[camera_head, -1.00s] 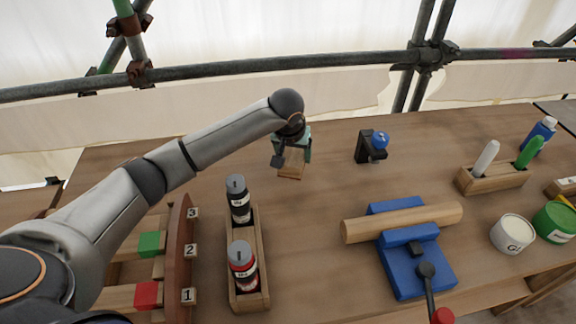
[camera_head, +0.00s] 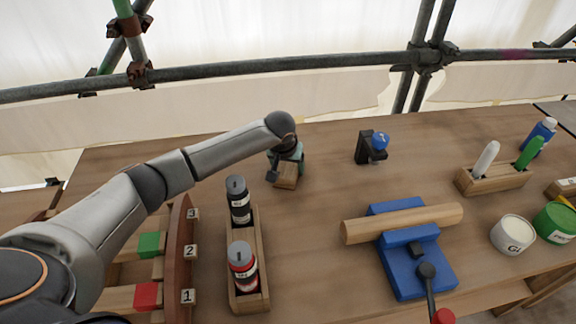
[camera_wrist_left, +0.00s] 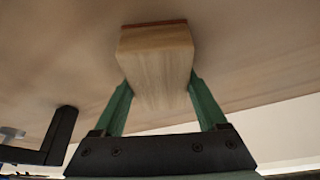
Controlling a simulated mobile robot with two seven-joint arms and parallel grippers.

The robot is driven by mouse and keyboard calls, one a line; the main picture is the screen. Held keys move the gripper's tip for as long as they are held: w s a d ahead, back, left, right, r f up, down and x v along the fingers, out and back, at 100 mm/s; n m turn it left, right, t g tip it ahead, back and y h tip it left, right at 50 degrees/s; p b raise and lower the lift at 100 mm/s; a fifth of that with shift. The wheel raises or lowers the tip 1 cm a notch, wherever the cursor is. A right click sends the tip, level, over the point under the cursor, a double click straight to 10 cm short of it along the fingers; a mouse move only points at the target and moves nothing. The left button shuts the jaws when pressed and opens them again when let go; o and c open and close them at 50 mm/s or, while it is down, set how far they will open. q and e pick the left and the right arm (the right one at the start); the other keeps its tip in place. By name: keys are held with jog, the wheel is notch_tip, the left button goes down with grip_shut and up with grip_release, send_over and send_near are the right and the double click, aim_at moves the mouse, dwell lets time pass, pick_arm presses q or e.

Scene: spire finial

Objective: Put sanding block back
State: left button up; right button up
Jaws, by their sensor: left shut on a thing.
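The sanding block (camera_head: 286,176) is a small pale wooden block. My left gripper (camera_head: 287,163) is shut on it, low over the back of the bench, left of the middle. In the left wrist view the block (camera_wrist_left: 157,62) sits between the two green fingers of the left gripper (camera_wrist_left: 160,95), with a thin reddish-brown layer at its far end. I cannot tell whether the block touches the bench top. My right gripper is not in view.
A tray (camera_head: 262,270) with two bottles stands just in front. A rack (camera_head: 179,245) numbered 1 to 3 is at the left. A black stand (camera_head: 363,147) with a blue part is to the right. A blue vise (camera_head: 405,265) holds a wooden rod (camera_head: 400,224). Bench around the block is clear.

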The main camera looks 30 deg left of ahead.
pick_arm(q)
jog(key=shift+s+f, duration=0.1)
jog(key=shift+f, duration=0.1)
jog(key=shift+f, duration=0.15)
jog(key=o, duration=1)
jog(key=shift+s+d, duration=0.1)
jog(key=shift+o, duration=1.2)
jog(key=shift+f, duration=0.15)
jog(key=shift+s, duration=0.1)
jog(key=shift+a+r, duration=0.25)
jog(key=shift+r, duration=0.25)
jog(key=p+v, duration=0.1)
jog(key=v, duration=1.1)
jog(key=shift+w, duration=0.25)
